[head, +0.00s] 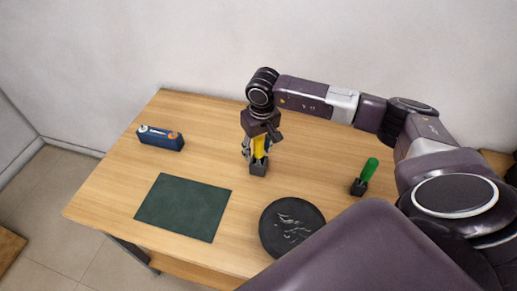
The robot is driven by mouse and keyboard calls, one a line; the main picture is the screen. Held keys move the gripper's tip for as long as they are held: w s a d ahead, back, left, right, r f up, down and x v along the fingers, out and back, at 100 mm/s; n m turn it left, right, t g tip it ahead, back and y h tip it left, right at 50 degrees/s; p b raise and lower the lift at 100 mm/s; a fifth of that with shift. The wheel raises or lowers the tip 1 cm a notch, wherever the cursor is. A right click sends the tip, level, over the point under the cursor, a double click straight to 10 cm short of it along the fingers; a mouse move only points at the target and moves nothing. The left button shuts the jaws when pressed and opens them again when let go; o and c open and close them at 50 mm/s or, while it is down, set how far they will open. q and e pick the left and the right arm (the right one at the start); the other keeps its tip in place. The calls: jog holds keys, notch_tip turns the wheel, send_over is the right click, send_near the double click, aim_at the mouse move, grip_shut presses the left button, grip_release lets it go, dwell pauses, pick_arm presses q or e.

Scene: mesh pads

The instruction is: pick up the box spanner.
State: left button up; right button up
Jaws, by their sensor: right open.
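A yellow-handled tool (259,146), which may be the box spanner, stands upright in a small dark block (259,169) near the middle of the table. My right gripper (255,154) points down over it, open, with its fingers around or beside the yellow handle. The gripper hides the top of the tool, and I cannot tell whether the fingers touch it. A green-handled tool (370,169) stands slightly tilted in another dark block (359,187) to the right. My left gripper is not in view.
A dark green mesh mat (184,207) lies at the front left of the wooden table (120,178). A round black pad (279,233) with pale marks lies at the front. A wall stands behind.

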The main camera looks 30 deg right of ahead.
grip_shut()
jog(key=shift+r, duration=0.1)
dwell(0.4)
